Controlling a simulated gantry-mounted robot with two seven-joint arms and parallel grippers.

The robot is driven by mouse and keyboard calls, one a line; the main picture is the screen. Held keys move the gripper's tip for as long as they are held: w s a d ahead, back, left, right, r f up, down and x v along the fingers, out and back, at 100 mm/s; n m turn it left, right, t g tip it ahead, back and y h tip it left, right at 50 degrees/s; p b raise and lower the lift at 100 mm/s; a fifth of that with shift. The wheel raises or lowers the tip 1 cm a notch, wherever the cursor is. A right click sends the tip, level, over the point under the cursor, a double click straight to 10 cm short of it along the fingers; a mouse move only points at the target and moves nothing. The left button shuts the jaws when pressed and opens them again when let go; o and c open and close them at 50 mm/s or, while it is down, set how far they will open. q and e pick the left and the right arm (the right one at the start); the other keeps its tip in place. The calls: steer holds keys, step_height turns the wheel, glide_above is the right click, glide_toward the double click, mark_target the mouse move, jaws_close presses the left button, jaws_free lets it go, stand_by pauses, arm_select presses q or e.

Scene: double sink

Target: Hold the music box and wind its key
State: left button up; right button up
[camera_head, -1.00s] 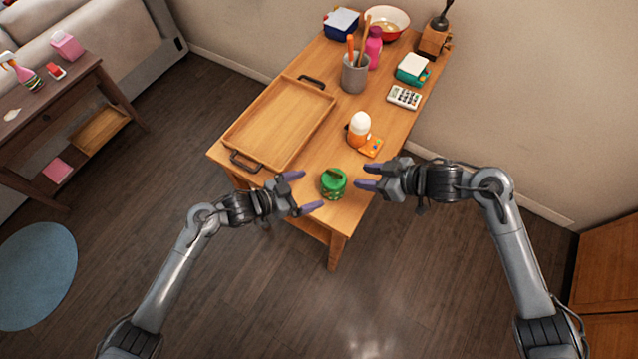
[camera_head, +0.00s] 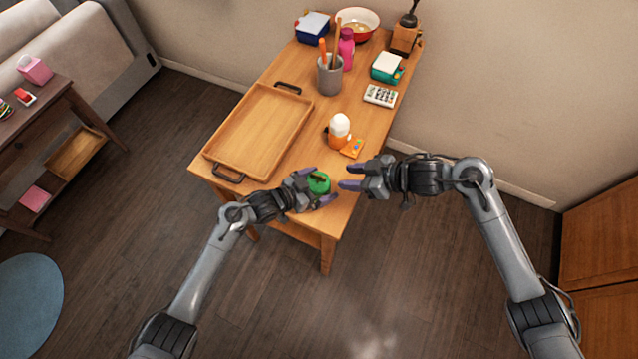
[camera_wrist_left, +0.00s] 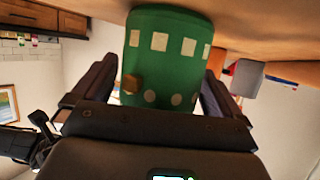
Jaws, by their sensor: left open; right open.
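The music box is a small green cylinder (camera_head: 319,184) at the near end of the wooden table, with a dark bar across its top. In the left wrist view its green side (camera_wrist_left: 165,62) has pale squares and dots, and a small brown-gold knob (camera_wrist_left: 132,84) sticks out; I cannot tell which part is the key. My left gripper (camera_head: 317,186) is open, with one finger on each side of the box and partly hiding it. I cannot tell whether the fingers touch it. My right gripper (camera_head: 349,176) is open and empty, just right of the box.
A wooden tray (camera_head: 211,153) with dark handles lies left of the box. An egg in an orange cup (camera_head: 339,130) and a small orange card (camera_head: 352,148) stand behind it. The table's front edge is close.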

arm_select(q)
steer(key=c, duration=1)
